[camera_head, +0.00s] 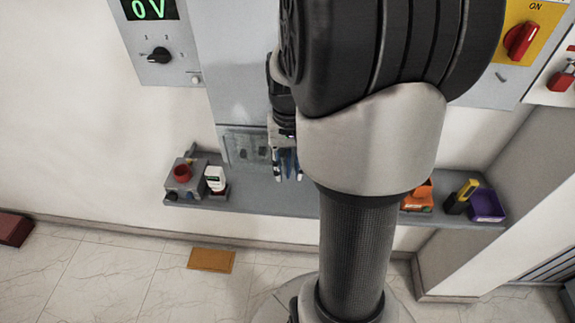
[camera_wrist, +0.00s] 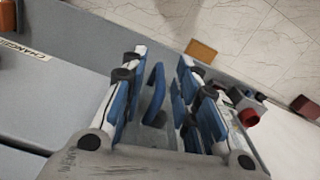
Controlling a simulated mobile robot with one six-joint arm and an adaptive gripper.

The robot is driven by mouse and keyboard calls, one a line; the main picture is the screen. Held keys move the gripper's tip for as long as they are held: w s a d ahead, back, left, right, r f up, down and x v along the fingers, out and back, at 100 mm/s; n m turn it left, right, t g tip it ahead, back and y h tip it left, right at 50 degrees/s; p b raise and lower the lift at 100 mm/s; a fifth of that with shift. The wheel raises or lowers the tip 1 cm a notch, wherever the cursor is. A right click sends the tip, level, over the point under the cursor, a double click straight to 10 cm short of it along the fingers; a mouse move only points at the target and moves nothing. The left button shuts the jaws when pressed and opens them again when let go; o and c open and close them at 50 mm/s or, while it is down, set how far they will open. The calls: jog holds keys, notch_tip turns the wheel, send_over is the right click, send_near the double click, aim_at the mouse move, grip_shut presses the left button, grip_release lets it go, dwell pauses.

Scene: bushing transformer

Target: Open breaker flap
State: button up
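The breaker flap (camera_head: 240,146) is a grey, slightly see-through panel on the wall cabinet, left of my arm in the head view. Dark switch shapes show in it, and it looks closed. My gripper (camera_head: 287,177) points downward at the right side of the panel, partly covering it. Its fingers also show in the wrist view (camera_wrist: 163,56), apart from each other with a gap between them. A blue upright piece (camera_wrist: 153,93) shows in that gap; I cannot tell whether it is a handle or part of my gripper. Contact with the flap cannot be made out.
A grey shelf (camera_head: 260,198) runs below the panel. It bears a box with a red button (camera_head: 182,172), a white item (camera_head: 214,178), an orange bin (camera_head: 417,195) and a purple bin (camera_head: 487,205). My arm hides the cabinet's middle. A brown mat (camera_head: 211,260) lies on open floor.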

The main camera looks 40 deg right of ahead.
grip_shut()
dwell(0.3)
dwell(0.5)
